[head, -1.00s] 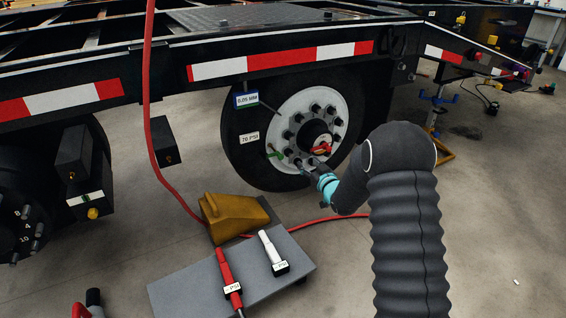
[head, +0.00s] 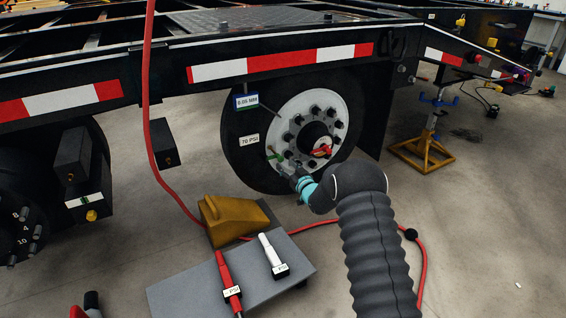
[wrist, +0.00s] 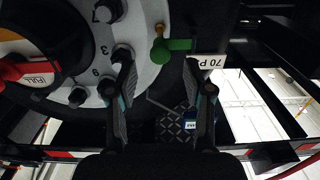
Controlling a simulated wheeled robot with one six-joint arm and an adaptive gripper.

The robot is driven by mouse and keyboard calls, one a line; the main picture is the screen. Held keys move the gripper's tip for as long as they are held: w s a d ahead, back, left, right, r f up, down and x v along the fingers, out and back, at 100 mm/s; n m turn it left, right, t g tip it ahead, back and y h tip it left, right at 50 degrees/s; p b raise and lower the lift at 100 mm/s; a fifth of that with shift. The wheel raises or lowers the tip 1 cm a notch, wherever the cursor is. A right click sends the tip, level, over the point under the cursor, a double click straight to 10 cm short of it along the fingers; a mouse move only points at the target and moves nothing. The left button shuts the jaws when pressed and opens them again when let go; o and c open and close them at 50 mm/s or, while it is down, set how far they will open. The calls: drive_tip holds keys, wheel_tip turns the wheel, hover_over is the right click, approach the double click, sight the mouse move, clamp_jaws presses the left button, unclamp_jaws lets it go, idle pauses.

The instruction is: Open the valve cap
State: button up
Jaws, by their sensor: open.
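The green valve cap (head: 277,155) shows at the left side of the white wheel hub (head: 338,106) in the head view. In the wrist view the green cap (wrist: 178,45) lies beside a small brass piece, near the hub's edge. My gripper (head: 291,172) is just below and right of the cap in the head view. In the wrist view my gripper (wrist: 160,72) is open, with its fingers apart and nothing between them. The cap appears beyond the fingertips, a little right of the middle of the gap. I see no contact with it.
A 70 PSI label (head: 249,140) is on the tire.

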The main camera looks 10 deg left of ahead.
sight(281, 160)
drive_tip(key=shift+x, duration=2.1)
clamp_jaws()
